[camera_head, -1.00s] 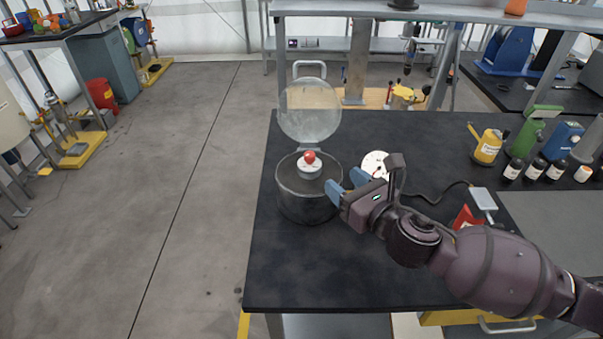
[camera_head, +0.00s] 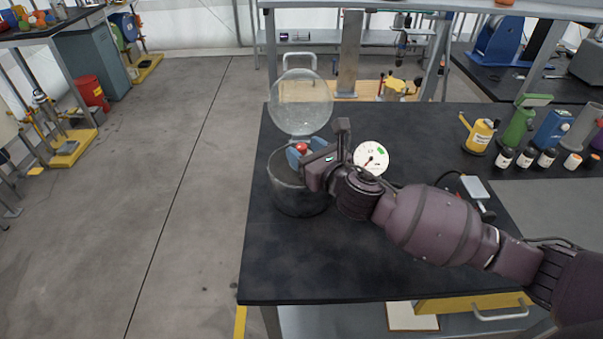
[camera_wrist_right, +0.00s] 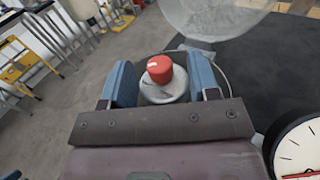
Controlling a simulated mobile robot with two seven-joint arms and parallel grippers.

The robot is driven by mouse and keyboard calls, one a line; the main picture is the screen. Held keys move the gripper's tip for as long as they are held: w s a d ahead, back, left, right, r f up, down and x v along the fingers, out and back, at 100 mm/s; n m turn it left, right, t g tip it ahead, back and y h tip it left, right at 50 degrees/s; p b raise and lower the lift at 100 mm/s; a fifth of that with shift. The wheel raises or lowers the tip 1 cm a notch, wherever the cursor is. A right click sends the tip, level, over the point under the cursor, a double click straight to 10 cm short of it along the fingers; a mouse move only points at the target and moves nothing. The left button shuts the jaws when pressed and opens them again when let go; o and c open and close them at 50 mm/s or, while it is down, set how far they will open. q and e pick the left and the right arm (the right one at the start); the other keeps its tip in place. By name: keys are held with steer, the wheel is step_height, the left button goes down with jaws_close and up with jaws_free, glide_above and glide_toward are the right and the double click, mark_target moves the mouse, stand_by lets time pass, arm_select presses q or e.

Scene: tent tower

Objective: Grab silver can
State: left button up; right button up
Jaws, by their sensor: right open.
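A silver can with a red cap (camera_wrist_right: 162,97) stands inside a round metal pot (camera_head: 298,201) on the black table. In the head view only its red cap (camera_head: 301,147) shows above my fingers. My right gripper (camera_wrist_right: 162,78) is open at the pot's mouth, with one blue finger on each side of the can. I cannot tell whether either finger touches it. In the head view the right gripper (camera_head: 297,154) hides most of the can and part of the pot. My left gripper is not in view.
The pot's round lid (camera_head: 300,103) stands raised behind it. A white dial gauge (camera_head: 371,158) is close to the right of my gripper. A yellow can (camera_head: 482,141) and several small bottles stand farther right. The front left of the table is clear.

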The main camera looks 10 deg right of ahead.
steer(key=c, duration=0.6)
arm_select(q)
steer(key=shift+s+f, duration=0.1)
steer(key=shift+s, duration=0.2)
arm_select(e)
jaws_close()
steer(key=shift+r, duration=0.1)
